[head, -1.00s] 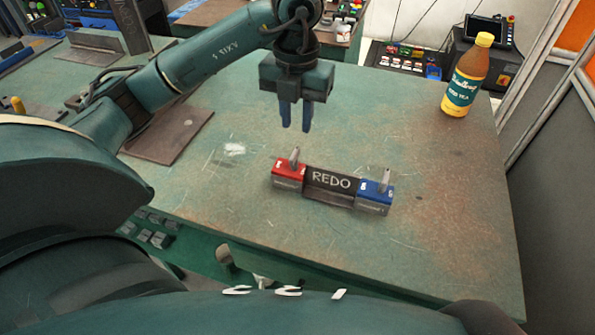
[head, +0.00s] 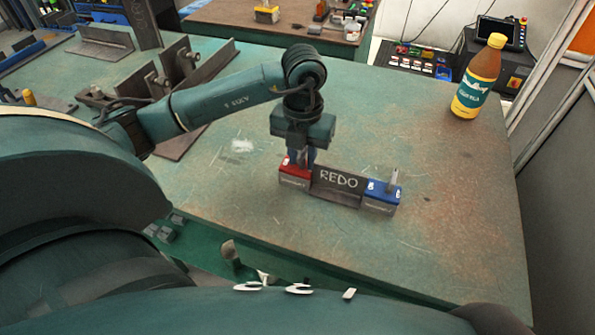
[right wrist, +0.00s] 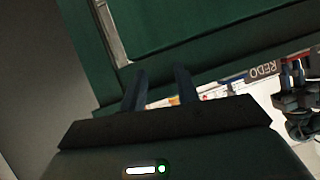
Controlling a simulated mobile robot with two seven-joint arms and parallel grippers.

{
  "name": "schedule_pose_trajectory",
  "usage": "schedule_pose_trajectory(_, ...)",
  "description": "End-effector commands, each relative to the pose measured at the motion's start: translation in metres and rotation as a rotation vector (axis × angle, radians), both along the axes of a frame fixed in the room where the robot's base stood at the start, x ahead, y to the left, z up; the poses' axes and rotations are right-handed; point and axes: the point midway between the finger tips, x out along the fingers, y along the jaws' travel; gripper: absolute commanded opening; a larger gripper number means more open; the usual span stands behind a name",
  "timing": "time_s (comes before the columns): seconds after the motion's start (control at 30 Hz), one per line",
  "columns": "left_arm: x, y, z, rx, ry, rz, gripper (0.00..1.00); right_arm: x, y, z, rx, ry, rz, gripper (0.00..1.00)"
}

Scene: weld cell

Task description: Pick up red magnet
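The red magnet (head: 294,178) is a small block at the left end of a dark plate (head: 338,183) marked REDO, on the green table. A blue magnet (head: 382,195) with an upright metal lever is at the plate's right end. My left gripper (head: 302,160) points down at the red magnet's top, its fingers at the magnet's lever, which they largely hide. I cannot tell whether they are closed on it. My right gripper (right wrist: 160,76) is open and empty in the right wrist view, below the table's edge. The REDO plate also shows there (right wrist: 264,70), inverted.
A bottle of tea (head: 480,77) stands at the back right of the worn green table (head: 440,240). Steel brackets and a plate (head: 190,65) lie at the back left, behind my left arm. The table right of the magnets is clear.

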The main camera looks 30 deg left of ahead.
Motion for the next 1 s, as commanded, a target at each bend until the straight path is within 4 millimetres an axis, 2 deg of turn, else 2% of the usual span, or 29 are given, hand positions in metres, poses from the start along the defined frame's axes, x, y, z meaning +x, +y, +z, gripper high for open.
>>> schedule_pose_trajectory(0.07,0.0000,-0.0002,0.0002,0.000,0.000,0.000,0.22,0.0001,0.0000,-0.0003,0.000,0.000,0.000,0.31)
schedule_pose_trajectory(0.33,0.0000,-0.0002,0.0005,0.000,0.000,0.000,0.00,0.0002,-0.0002,0.0001,0.001,-0.001,-0.001,0.31)
schedule_pose_trajectory(1.0,0.0001,-0.0001,0.0009,0.000,0.000,0.000,0.00,0.0009,0.0001,0.0025,0.003,-0.005,-0.001,0.31)
